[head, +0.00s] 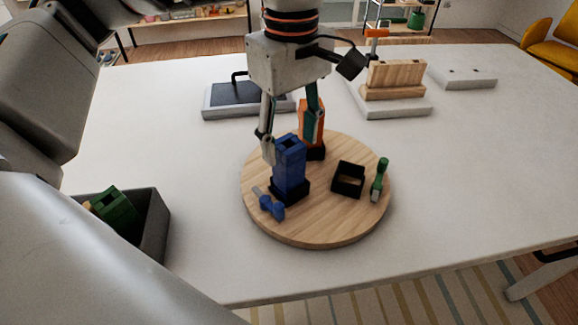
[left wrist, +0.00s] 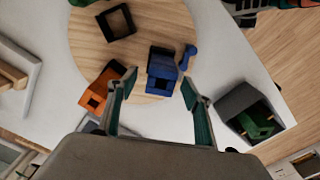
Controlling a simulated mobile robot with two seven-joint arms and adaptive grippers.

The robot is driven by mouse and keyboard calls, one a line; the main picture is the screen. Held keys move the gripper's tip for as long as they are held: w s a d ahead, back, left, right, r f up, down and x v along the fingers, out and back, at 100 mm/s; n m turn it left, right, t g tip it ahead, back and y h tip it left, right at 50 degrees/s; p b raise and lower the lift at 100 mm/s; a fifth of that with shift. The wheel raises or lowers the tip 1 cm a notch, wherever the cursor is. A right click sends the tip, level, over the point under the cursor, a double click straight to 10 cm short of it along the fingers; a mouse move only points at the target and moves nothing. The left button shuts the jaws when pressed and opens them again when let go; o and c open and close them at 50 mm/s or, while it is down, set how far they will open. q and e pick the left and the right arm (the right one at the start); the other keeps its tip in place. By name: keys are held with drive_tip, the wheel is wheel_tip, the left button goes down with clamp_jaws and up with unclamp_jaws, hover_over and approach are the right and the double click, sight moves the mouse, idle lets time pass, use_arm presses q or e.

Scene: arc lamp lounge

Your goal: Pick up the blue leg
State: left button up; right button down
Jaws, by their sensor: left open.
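The blue leg (head: 289,158) stands upright in a black socket (head: 291,191) on the round wooden board (head: 318,229). My left gripper (head: 290,137) is open above the board, one finger on the left of the blue leg's top and the other behind it to the right. In the left wrist view the blue leg (left wrist: 161,68) shows just beyond the gap between the open fingertips (left wrist: 158,84). I cannot tell whether either finger touches it. My right gripper is not in view.
An orange leg (head: 307,112) stands close behind. An empty black socket (head: 347,180), a green-handled tool (head: 380,178) and a blue tool (head: 269,203) share the board. A grey bin (head: 155,225) with a green leg (head: 116,212) stands left.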

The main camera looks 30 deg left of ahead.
sight(289, 170)
use_arm(q)
wheel_tip(289, 170, down, 4)
drive_tip(key=shift+a+f, duration=0.15)
drive_tip(key=shift+f, duration=0.1)
drive_tip(key=c, duration=1.4)
drive_tip(key=shift+r, duration=0.15)
